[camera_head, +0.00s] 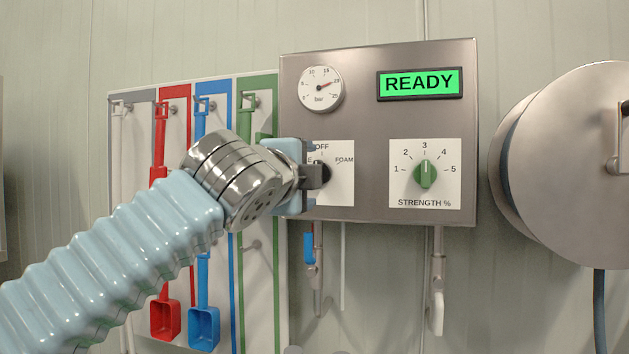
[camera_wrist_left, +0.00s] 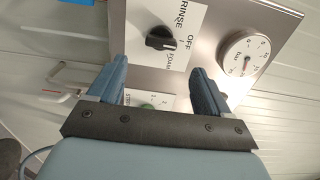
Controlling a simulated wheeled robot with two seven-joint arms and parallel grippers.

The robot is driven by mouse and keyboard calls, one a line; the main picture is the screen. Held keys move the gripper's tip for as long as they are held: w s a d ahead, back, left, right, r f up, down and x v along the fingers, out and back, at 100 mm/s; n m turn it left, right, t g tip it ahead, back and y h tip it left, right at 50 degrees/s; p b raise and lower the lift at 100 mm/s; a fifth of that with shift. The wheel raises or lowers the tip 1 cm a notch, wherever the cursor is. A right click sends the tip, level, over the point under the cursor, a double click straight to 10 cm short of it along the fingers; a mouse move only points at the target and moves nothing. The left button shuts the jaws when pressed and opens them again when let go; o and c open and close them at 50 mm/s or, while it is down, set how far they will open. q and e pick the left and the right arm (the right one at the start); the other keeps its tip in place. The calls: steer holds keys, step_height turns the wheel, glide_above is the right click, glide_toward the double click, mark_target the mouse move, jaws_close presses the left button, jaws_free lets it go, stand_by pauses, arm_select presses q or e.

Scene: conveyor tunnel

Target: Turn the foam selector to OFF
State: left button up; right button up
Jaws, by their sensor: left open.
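The foam selector is a black knob (camera_head: 325,171) on a white plate marked OFF and FOAM, low on the left of the steel panel. In the head view my left gripper (camera_head: 312,176) covers part of it and the left label. In the left wrist view the knob (camera_wrist_left: 160,39) shows whole, with RINSE, OFF and FOAM around it; I cannot tell which end of its grip bar is the pointer. My left gripper (camera_wrist_left: 158,75) is open, its two blue fingers apart with nothing between them. The knob appears beyond the fingertips; contact is not visible. My right gripper is not in view.
The steel panel (camera_head: 375,130) also carries a pressure gauge (camera_head: 320,89), a green READY display (camera_head: 419,83) and a green strength knob (camera_head: 425,174) at 3. A tool board (camera_head: 259,290) with red and blue scoops hangs left; a hose reel (camera_head: 570,165) stands right.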

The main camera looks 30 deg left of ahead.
arm_select(q)
steer(key=v, duration=0.5)
steer(key=shift+s+d, duration=0.1)
steer(key=shift+s, duration=0.1)
